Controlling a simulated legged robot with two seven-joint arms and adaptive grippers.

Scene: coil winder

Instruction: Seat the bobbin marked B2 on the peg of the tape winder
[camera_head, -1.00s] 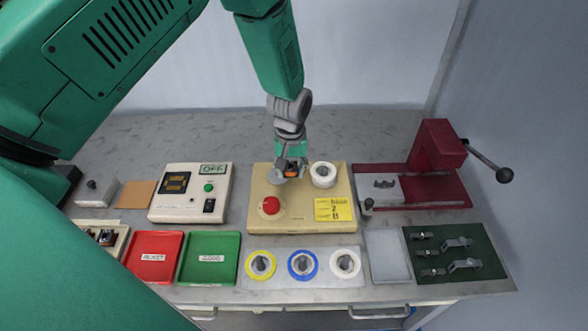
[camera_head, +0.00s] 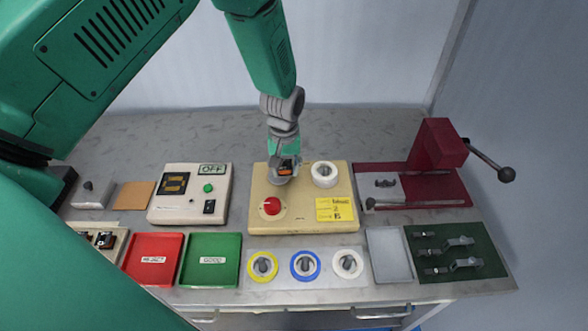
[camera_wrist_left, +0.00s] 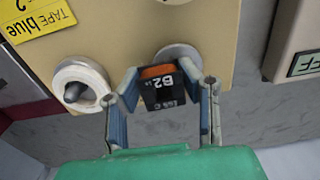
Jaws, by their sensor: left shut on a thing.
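The bobbin marked B2 (camera_wrist_left: 158,88) is black with an orange top band and sits between the fingers of my left gripper (camera_wrist_left: 162,100). In the head view this gripper (camera_head: 284,172) points down over the back of the tape winder (camera_head: 295,220), a beige board. A round grey disc (camera_wrist_left: 178,54) on the winder lies just beyond the bobbin in the left wrist view. The peg is hidden; I cannot tell whether the bobbin touches it. A white tape roll (camera_head: 325,174) stands on the winder to the right. My right gripper is not in view.
The winder also carries a red knob (camera_head: 271,206) and a yellow label (camera_head: 336,209). A control box (camera_head: 190,193) stands at left, a dark red press (camera_head: 437,160) at right. Blue, yellow and white rings (camera_head: 305,264) lie in front, beside red (camera_head: 153,275) and green (camera_head: 210,277) trays.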

